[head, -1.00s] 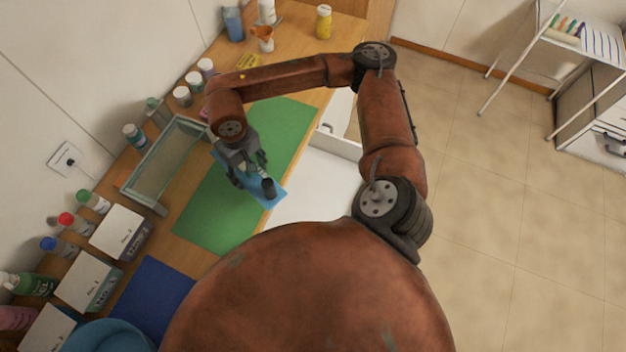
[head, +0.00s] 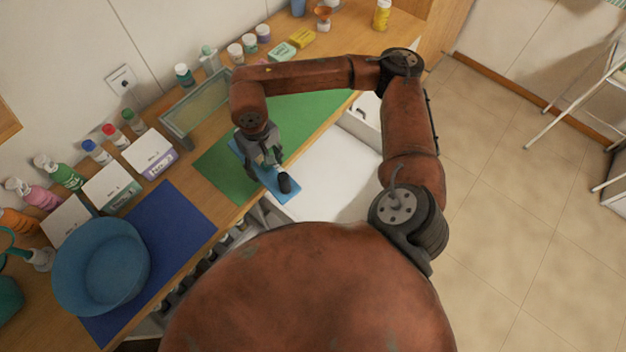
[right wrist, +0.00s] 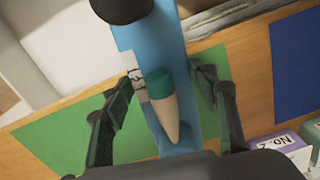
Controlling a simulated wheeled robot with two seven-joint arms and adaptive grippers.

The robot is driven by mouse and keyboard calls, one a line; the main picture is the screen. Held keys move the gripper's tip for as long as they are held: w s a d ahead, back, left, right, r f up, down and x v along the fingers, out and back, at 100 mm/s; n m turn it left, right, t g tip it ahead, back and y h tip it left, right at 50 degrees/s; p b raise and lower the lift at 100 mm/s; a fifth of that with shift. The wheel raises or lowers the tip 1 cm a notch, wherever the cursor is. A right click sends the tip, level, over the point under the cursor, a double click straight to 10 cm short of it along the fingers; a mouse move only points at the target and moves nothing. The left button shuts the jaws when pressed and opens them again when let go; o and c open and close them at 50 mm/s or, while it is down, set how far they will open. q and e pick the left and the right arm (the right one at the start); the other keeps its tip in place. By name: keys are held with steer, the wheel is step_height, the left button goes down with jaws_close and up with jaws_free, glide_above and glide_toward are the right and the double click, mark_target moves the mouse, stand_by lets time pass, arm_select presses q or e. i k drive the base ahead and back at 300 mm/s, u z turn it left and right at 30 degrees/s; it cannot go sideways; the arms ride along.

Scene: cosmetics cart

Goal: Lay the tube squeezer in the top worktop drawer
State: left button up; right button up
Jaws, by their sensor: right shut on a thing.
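The tube squeezer (head: 268,180) is a long blue piece with a dark round knob (head: 285,183) at one end. It also shows in the right wrist view (right wrist: 165,40), with a cream, teal-capped tube shape (right wrist: 163,100) along it. My right gripper (head: 266,163) is shut on it; in the right wrist view its fingers (right wrist: 172,80) are at either side of the blue body. The open white top drawer (head: 335,175) is beside and partly below the knob end; whether they touch is unclear. My left gripper is not in view.
A green mat (head: 222,170), a glass-sided box (head: 195,108) and a blue mat (head: 185,222) with a blue basin (head: 100,265) are on the wooden worktop. White boxes (head: 148,153) and several bottles line the wall. The visible drawer floor looks clear.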

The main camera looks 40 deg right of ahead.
mark_target(335, 185)
steer(key=u, duration=0.5)
steer(key=i, duration=0.4)
steer(key=z, duration=1.55)
